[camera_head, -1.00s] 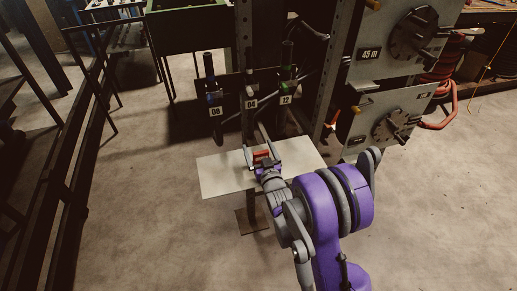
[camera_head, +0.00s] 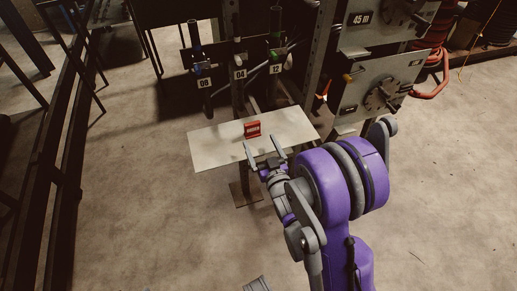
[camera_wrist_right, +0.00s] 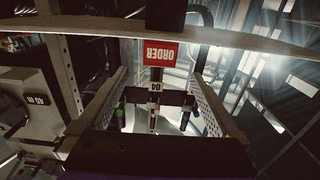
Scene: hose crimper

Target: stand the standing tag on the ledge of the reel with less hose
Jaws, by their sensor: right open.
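The red standing tag (camera_head: 252,129) stands upright on a pale table (camera_head: 215,150), near its middle. In the right wrist view the tag (camera_wrist_right: 160,54) shows upside down with the word ORDER on it. My right gripper (camera_head: 263,148) is open and empty on the near side of the tag, its fingers pointing toward it and apart from it. Two reel units stand at the right: the upper one (camera_head: 392,19) carries a 45 m plate, and the lower one (camera_head: 383,95) has a label too small to read. I cannot make out how much hose each holds. My left gripper is not seen.
Behind the table is a dark rack with hanging tools labelled 08 (camera_head: 204,84), 04 (camera_head: 240,74) and 12 (camera_head: 276,69). A steel post (camera_head: 318,55) stands between rack and reels. Red hose (camera_head: 436,80) hangs at the right. The floor left of the table is clear.

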